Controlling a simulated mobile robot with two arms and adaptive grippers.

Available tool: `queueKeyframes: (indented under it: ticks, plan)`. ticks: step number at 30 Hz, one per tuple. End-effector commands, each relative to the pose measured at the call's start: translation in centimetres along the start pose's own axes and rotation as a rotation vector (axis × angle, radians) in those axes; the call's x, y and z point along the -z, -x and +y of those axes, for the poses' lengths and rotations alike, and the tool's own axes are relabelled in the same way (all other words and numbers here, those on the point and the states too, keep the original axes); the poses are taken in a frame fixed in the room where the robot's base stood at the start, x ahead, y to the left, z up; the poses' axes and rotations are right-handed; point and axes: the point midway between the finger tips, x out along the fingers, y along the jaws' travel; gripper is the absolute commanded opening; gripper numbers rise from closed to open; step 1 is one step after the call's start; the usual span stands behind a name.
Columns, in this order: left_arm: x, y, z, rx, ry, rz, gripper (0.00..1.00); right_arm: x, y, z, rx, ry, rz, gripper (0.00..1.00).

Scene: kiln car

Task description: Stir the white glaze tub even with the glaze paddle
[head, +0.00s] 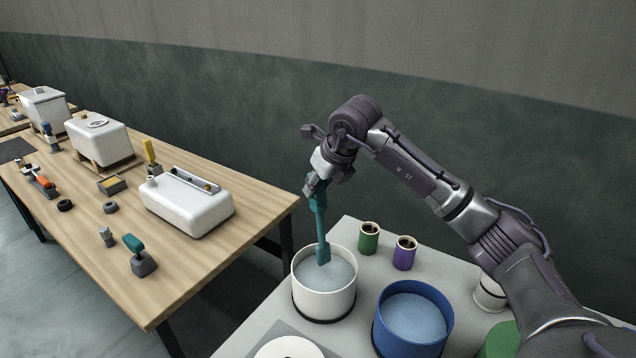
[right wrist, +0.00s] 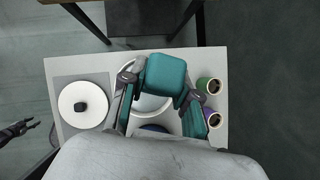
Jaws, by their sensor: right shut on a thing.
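The white glaze tub (head: 322,303) stands on the light grey table with its top open and pale blue-grey glaze inside. My right gripper (head: 317,186) is shut on the teal glaze paddle (head: 320,222) above the tub. The paddle hangs nearly upright, its lower end inside the rim at the glaze surface; how deep it reaches is unclear. In the right wrist view, the paddle (right wrist: 165,75) covers part of the white tub (right wrist: 151,105). My left gripper (right wrist: 30,125) shows small at that view's left edge, apparently open and empty, away from the table.
A blue tub (head: 412,325) stands close right of the white tub. Green (head: 368,240) and purple (head: 404,255) cans stand behind. A white lid (right wrist: 82,105) lies on a grey mat. A wooden bench (head: 120,250) with tools and white containers is left.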

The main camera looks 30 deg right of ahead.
Motion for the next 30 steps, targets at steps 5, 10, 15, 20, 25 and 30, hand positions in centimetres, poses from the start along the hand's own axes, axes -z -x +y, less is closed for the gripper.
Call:
queueKeyframes:
  ticks: [5,10,15,20,25,30]
  plan:
    - [-0.5,-1.4,0.0,0.000,0.000,-0.006,0.40,0.9,-1.5,0.0,0.000,0.000,0.000,0.00]
    - [-0.6,-2.5,0.0,0.000,0.000,-0.007,0.40,1.6,-2.7,-0.1,0.001,-0.001,0.000,0.00]
    - [-0.8,-3.5,0.0,0.001,0.000,-0.007,0.40,2.2,-3.9,-0.1,0.000,-0.001,-0.001,0.00]
    - [-0.9,-4.5,-0.1,0.002,0.000,-0.007,0.40,2.9,-5.0,-0.1,0.000,-0.001,-0.001,0.00]
    - [-0.9,-5.5,-0.1,0.002,0.001,-0.007,0.40,3.6,-6.2,0.0,0.001,-0.001,0.000,0.00]
    - [-1.0,-6.5,-0.1,0.003,0.001,-0.007,0.40,4.2,-7.4,0.0,0.001,-0.001,0.000,0.00]
